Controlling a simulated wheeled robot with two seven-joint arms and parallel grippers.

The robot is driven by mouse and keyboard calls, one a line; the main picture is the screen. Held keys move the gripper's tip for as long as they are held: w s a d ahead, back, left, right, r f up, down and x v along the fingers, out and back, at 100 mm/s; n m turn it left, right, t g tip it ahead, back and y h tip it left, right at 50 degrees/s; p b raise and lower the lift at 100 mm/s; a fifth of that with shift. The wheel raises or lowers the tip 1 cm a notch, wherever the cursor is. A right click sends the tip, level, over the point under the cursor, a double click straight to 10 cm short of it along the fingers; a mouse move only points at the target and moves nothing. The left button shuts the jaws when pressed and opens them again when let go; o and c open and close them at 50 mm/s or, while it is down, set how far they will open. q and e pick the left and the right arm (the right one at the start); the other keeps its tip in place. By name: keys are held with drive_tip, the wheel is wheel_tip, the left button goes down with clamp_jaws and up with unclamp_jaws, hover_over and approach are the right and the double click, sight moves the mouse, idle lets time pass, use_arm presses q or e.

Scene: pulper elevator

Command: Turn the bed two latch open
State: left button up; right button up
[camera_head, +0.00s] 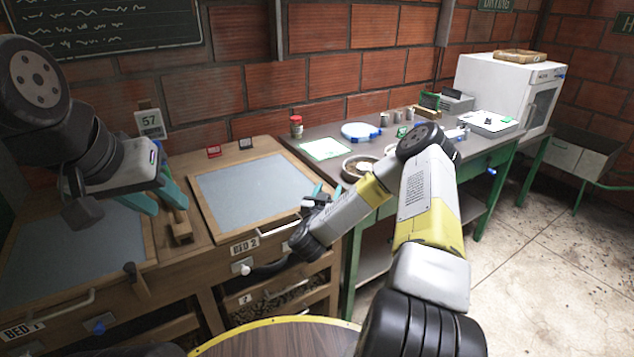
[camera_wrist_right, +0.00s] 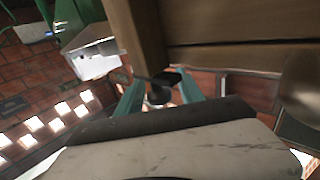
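The bed two latch shows in the right wrist view as a dark bar on a short round stem (camera_wrist_right: 159,93), below a wooden edge. My right gripper (camera_wrist_right: 160,98) is open, with one teal finger on each side of the latch. Small gaps seem to show between the stem and the fingers. In the head view my right gripper (camera_head: 319,192) is at the right front corner of bed two (camera_head: 240,190), and the latch is mostly hidden there by my arm. My left gripper (camera_head: 158,200) is open above the wooden strip between the beds.
A wooden tool (camera_head: 180,228) lies under my left gripper. The BED 2 label (camera_head: 245,246) and a plate with a pale knob (camera_head: 242,267) are on the bench front. Bed one (camera_head: 70,240) is at left. A grey worktable (camera_head: 330,175) with dishes adjoins bed two.

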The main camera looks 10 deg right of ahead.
drive_tip(key=v, duration=0.4)
drive_tip(key=shift+a+f, duration=0.1)
drive_tip(key=shift+a, duration=0.2)
drive_tip(key=shift+d+v, duration=0.15)
drive_tip(key=shift+v, duration=0.75)
drive_tip(key=shift+d+v, duration=0.1)
drive_tip(key=shift+v, duration=0.8)
drive_tip(key=shift+s, duration=0.15)
